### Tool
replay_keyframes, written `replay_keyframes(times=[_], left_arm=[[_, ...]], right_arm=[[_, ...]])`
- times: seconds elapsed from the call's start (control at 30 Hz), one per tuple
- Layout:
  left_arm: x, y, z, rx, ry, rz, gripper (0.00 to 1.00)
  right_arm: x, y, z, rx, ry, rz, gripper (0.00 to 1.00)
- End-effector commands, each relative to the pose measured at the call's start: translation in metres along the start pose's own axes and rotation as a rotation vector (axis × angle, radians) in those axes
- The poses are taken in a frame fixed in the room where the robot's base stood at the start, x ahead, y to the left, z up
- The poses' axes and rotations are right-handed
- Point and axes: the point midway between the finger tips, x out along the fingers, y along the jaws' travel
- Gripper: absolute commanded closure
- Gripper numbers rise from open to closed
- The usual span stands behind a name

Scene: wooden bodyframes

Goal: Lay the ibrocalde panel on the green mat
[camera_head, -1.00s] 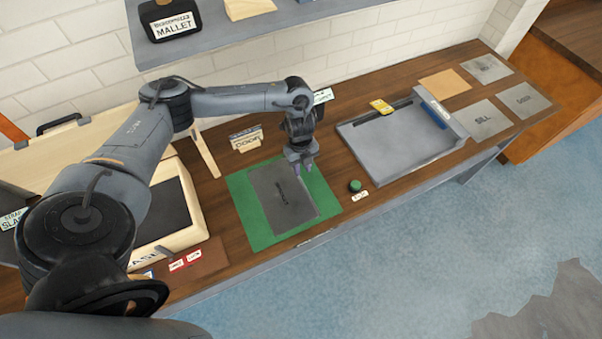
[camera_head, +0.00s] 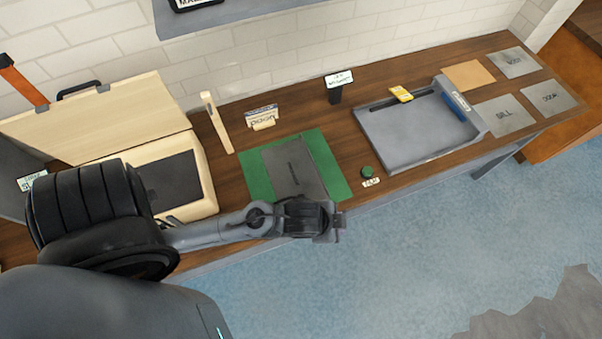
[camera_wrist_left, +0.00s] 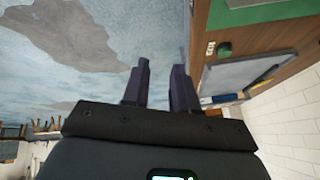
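A dark grey rectangular panel (camera_head: 288,168) lies flat on the green mat (camera_head: 340,188), with green showing at its left and right sides. Its dark lettering is too small to read. My left arm's end covers the panel's near edge in the head view. My left gripper (camera_wrist_left: 162,75) shows two dark fingers apart, with nothing between them. It is clear of the panel, near the front edge of the bench; its fingertips are not clear in the head view. My right gripper is not in view.
Several grey panels, one marked SILL (camera_head: 504,115), lie at the bench's right end. A grey tray (camera_head: 400,150) and a green button (camera_head: 367,172) stand right of the mat. An open wooden case (camera_head: 208,180) is left. Blue floor lies in front.

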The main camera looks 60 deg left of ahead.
Motion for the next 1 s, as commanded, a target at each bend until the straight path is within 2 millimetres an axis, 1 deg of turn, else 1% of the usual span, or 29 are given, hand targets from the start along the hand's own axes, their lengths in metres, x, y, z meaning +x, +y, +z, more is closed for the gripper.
replay_keyframes(times=[0.03,0.1,0.13,0.23,0.33,0.43,0.67,0.77,0.87,0.97,1.0], left_arm=[[-0.010,-0.002,0.021,-0.099,-0.054,0.003,0.72],[-0.021,-0.006,0.045,-0.204,-0.118,0.001,0.72],[-0.026,-0.007,0.053,-0.241,-0.142,0.001,0.72],[-0.036,-0.009,0.075,-0.330,-0.201,0.002,0.72],[-0.042,-0.009,0.085,-0.373,-0.230,0.001,0.72],[-0.044,-0.010,0.088,-0.385,-0.238,0.002,0.72],[-0.044,-0.010,0.087,-0.383,-0.237,0.001,0.72],[-0.047,-0.010,0.085,-0.382,-0.236,0.001,0.72],[-0.056,-0.012,0.081,-0.382,-0.236,0.001,0.72],[-0.071,-0.015,0.072,-0.381,-0.236,0.002,0.72],[-0.078,-0.017,0.068,-0.381,-0.236,0.002,0.72]], right_arm=[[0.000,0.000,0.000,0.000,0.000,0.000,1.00],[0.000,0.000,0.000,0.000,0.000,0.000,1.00],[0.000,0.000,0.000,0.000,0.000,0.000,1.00],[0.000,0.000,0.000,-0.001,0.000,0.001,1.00],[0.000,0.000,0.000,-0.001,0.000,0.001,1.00],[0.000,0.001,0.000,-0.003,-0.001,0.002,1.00],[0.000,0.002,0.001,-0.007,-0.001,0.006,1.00],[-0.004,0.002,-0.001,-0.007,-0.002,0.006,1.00],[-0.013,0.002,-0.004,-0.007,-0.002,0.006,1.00],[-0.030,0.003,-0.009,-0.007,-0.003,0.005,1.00],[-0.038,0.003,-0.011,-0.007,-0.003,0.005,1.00]])
